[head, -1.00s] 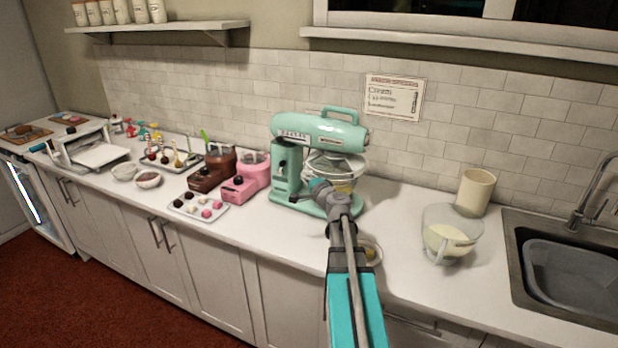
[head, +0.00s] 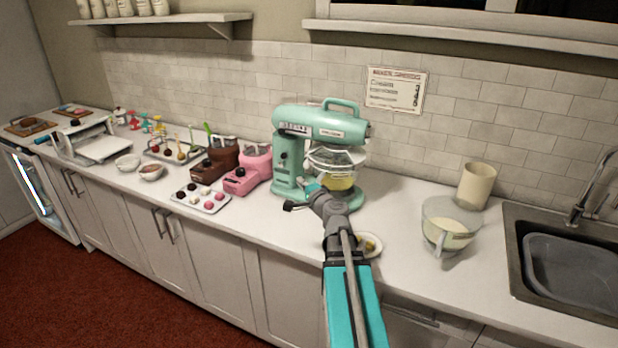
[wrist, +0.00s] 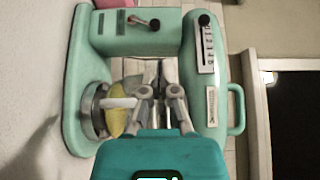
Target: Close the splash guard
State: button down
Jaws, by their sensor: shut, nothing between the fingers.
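The splash guard (head: 337,157) is a clear piece with a pale rim under the head of the mint-green stand mixer (head: 322,122). It sits above the bowl, which holds yellow contents (head: 340,183). Whether its front is open or shut is too small to tell. My gripper (head: 306,183) is in front of the mixer, at the left of the bowl and near the column. In the wrist view, my gripper's fingers (wrist: 162,68) are together and empty, between the mixer's head (wrist: 205,85) and its base (wrist: 78,85). The fingers partly hide the bowl area there.
A pink machine (head: 250,170) and a brown one (head: 214,160) stand left of the mixer. A small dish (head: 370,245) lies by my arm. A clear jug (head: 450,225), a beige canister (head: 476,186) and the sink (head: 570,265) are at the right. Counter between mixer and jug is clear.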

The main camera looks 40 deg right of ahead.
jog(key=a, duration=0.2)
jog(key=s+a, duration=0.1)
jog(key=shift+a, duration=0.35)
dwell(0.3)
jog(key=a+f+n+g+y, duration=0.35)
jog(key=a+n, duration=0.25)
jog(key=a, duration=0.4)
jog(key=a+f+n+g+y, duration=0.3)
jog(key=a+f+n+y, duration=0.15)
jog(key=a, duration=0.55)
jog(key=s+a+f+n+g+h, duration=0.6)
jog(key=s+f+g, duration=0.4)
jog(key=s, duration=0.3)
jog(key=shift+s+a+f+n+g, duration=0.2)
jog(key=shift+a+n+g, duration=0.5)
jog(key=shift+n, duration=0.55)
